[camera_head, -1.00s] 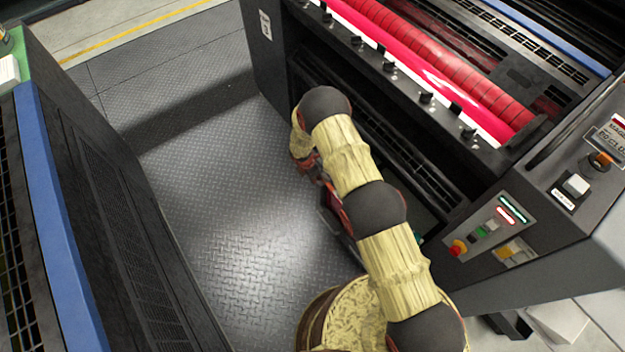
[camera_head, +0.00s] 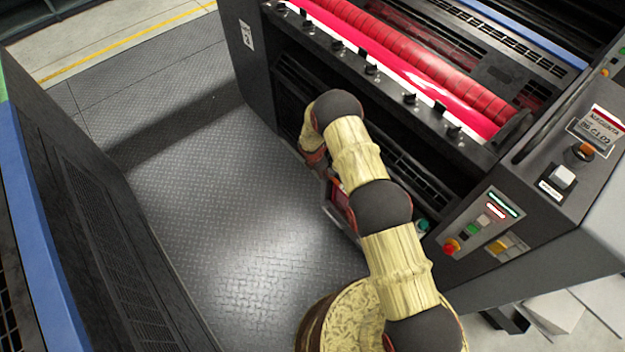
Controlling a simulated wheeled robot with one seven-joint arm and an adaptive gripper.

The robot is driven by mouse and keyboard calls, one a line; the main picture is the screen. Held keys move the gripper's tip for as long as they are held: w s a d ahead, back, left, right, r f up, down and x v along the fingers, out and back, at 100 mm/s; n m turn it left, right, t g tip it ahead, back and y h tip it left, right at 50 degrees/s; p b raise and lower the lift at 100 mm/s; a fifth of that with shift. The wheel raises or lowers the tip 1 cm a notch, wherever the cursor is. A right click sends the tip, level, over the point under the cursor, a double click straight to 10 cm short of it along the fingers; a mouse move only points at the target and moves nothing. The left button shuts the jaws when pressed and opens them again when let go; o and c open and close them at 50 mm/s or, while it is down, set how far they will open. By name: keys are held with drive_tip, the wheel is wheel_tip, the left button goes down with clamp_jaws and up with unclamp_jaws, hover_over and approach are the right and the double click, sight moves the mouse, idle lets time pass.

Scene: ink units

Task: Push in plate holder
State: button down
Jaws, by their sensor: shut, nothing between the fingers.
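The dark printing press (camera_head: 262,75) fills the upper right, with a magenta sheet and red roller (camera_head: 440,72) on top. A black bar with several knobs (camera_head: 410,98) runs along its front edge. A red and grey framed part (camera_head: 338,208) shows low beside the press front, partly behind my arm; I cannot tell whether it is the plate holder or part of my wrist. My arm (camera_head: 358,160) reaches up from the bottom right and bends down at the press's lower front. My gripper's fingers are hidden behind the arm.
A control panel (camera_head: 485,225) with buttons and a red knob stands right of my arm. A dark cabinet with a blue edge (camera_head: 40,230) bounds the left. The metal plate floor (camera_head: 220,200) between is clear.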

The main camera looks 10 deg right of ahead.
drive_tip(key=w+d+b, duration=0.1)
drive_tip(key=w+d, duration=0.1)
drive_tip(key=d, duration=0.1)
drive_tip(key=w+d+b, duration=0.1)
drive_tip(key=w+d, duration=0.2)
drive_tip(key=d, duration=0.1)
drive_tip(key=w+d+b, duration=0.1)
drive_tip(key=w+d, duration=0.1)
drive_tip(key=d, duration=0.2)
drive_tip(key=shift+w+d, duration=0.25)
drive_tip(key=shift+w, duration=0.05)
